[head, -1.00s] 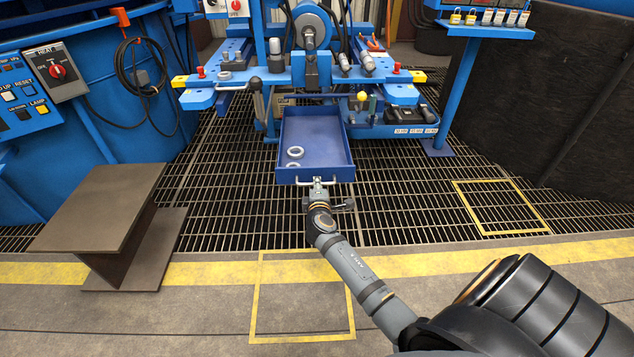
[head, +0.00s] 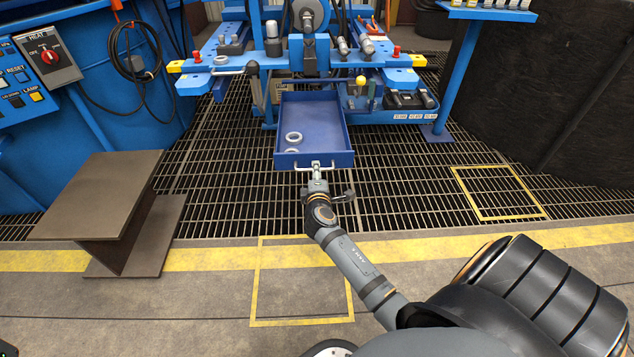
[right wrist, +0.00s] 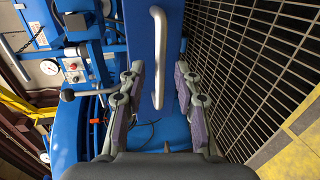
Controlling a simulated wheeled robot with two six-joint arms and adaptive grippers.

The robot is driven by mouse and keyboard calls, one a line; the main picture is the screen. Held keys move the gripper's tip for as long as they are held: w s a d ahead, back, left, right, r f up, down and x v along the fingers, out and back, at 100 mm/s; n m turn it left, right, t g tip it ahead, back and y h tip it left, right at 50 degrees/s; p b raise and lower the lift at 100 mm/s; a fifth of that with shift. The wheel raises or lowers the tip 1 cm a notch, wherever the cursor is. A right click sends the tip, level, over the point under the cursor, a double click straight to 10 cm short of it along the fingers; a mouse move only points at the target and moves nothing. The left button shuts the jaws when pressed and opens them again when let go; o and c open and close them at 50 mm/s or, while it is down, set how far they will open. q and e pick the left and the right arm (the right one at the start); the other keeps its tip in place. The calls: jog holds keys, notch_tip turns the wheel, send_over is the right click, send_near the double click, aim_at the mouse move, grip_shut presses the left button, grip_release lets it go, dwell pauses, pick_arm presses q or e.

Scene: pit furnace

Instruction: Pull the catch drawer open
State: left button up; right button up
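The catch drawer (head: 313,158) is a blue open tray, standing pulled out below the blue bench, with its silver bar handle (head: 301,167) on the near face. Metal rings (head: 293,137) lie inside near its front left. My right gripper (head: 317,178) is right at the handle. In the right wrist view the handle (right wrist: 158,40) runs between the two fingers of the right gripper (right wrist: 157,72). The fingers stand apart, with a visible gap on each side of the bar. My left gripper is out of view.
The blue bench (head: 245,66) stands behind the drawer. A brown steel beam (head: 105,190) stands on the floor at the left. Dark grating (head: 235,195) spreads around the drawer, and a yellow floor frame (head: 497,192) is at the right. The floor near the front is mostly clear.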

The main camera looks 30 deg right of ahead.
jog(key=v, duration=0.9)
jog(key=shift+s, duration=0.1)
